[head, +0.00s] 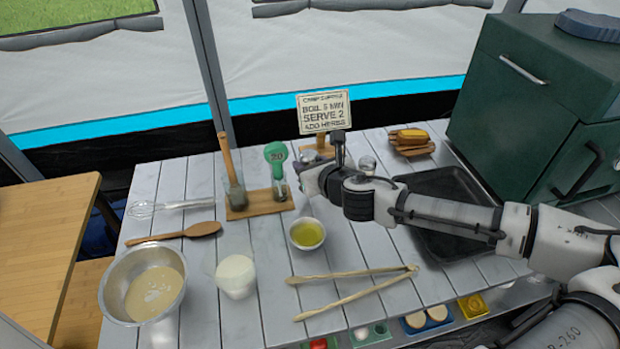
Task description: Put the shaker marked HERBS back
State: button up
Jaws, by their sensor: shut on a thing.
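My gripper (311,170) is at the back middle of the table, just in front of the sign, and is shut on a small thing. The hand hides most of what it holds, and I can read no HERBS mark on it. A small greyish shape (309,156) shows at the fingers; I cannot tell whether it is the held thing's top. A small clear, light-topped container (367,163) stands just right of the hand, partly hidden by my arm. Its marking is too small to read.
A sign (324,113) stands behind my gripper. A wooden holder (246,207) with a green-topped tool (276,153) is to the left. A bowl of yellow liquid (307,233) and wooden tongs (350,290) lie in front. A black tray (445,241) is under my arm.

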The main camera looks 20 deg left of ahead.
jog(key=shift+f, duration=2.35)
jog(key=shift+f, duration=0.15)
jog(key=o, duration=0.7)
jog(key=shift+o, duration=0.2)
jog(key=shift+s+d+r, duration=0.1)
jog(key=shift+r, duration=0.1)
jog(key=b+v, duration=0.2)
jog(key=v, duration=0.9)
jog(key=shift+s+d, duration=0.25)
jog(key=shift+s, duration=0.05)
